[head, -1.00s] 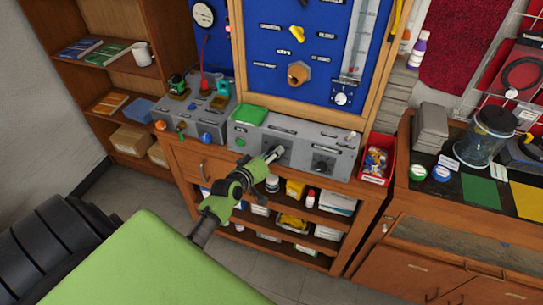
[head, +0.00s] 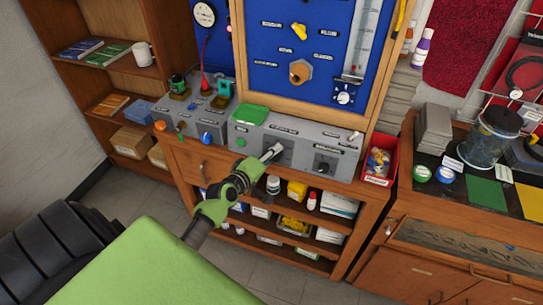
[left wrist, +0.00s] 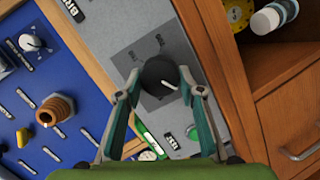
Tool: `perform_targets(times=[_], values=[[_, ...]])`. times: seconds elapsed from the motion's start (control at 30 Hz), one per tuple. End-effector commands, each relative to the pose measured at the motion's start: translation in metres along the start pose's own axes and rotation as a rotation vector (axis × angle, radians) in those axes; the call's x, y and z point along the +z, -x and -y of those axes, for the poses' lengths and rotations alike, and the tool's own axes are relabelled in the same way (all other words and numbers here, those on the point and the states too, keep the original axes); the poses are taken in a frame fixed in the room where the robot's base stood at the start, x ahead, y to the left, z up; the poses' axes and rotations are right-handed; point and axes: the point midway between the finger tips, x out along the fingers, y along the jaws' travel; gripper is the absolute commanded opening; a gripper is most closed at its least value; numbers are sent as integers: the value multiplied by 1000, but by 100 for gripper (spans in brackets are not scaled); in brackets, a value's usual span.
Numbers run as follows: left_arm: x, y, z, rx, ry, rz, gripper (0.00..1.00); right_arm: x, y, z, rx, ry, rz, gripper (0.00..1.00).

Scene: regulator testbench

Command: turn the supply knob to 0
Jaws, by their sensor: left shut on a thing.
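A black round knob (left wrist: 158,76) with a white pointer line sits on a dark square plate on the grey bench panel. In the left wrist view its pointer aims to the lower right. My left gripper (left wrist: 160,80) is shut on this knob, one finger on each side. In the head view my left gripper (head: 275,151) reaches the middle of the grey panel (head: 300,137) and mostly covers the knob. A second dark knob (head: 325,163) is to its right on the panel. The labels are too small to read surely. My right gripper is in neither view.
A green tray (head: 251,114) lies on top of the panel at the left. A red bin (head: 379,159) stands right of the panel. A blue board (head: 306,50) rises behind, with a small dial knob (head: 344,96). Shelves with bottles and boxes are below.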

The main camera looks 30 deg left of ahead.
Motion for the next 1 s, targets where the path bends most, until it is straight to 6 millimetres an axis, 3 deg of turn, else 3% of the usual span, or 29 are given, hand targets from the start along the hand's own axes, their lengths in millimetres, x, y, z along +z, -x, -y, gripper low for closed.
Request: perform_targets(times=[0.17, 0.2, 0.27, 0.67, 0.83, 1.0], values=[[3, 0, 3, -5, 4, 6, 14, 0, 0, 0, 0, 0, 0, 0], [3, 0, 3, -5, 4, 6, 38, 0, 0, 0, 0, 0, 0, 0], [3, 0, 2, -5, 4, 6, 52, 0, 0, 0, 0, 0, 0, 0], [1, 3, 1, -2, 2, 2, 52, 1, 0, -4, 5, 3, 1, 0], [2, 23, 2, -2, 3, 2, 52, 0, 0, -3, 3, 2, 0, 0], [2, 58, 2, -4, 1, 3, 52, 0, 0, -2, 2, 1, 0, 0]])
